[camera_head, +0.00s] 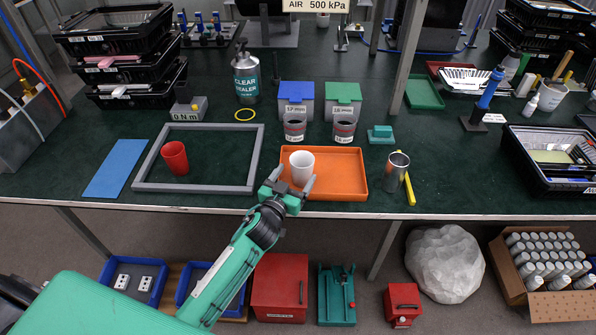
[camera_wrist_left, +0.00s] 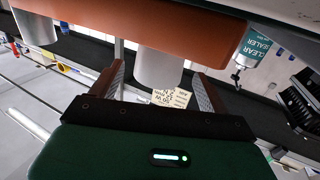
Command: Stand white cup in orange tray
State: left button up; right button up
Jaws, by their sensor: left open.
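The white cup (camera_head: 301,164) stands upright inside the orange tray (camera_head: 345,188), in its left part. My left gripper (camera_head: 293,178) is open at the tray's front left, with its fingers close to the cup's near side. In the left wrist view, which is upside down, the cup (camera_wrist_left: 158,68) appears between the two open fingers (camera_wrist_left: 160,88), with gaps on both sides. I cannot tell how far the fingertips reach past it. The orange tray (camera_wrist_left: 140,36) crosses the top of that view. My right gripper is not in view.
A metal cup (camera_head: 396,172) and yellow marker (camera_head: 410,190) are right of the tray. The table's front edge is close.

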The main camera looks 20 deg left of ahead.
pick_arm(q)
jog(key=s+a, duration=0.1)
jog(key=s, duration=0.8)
jog(key=shift+b, duration=0.4)
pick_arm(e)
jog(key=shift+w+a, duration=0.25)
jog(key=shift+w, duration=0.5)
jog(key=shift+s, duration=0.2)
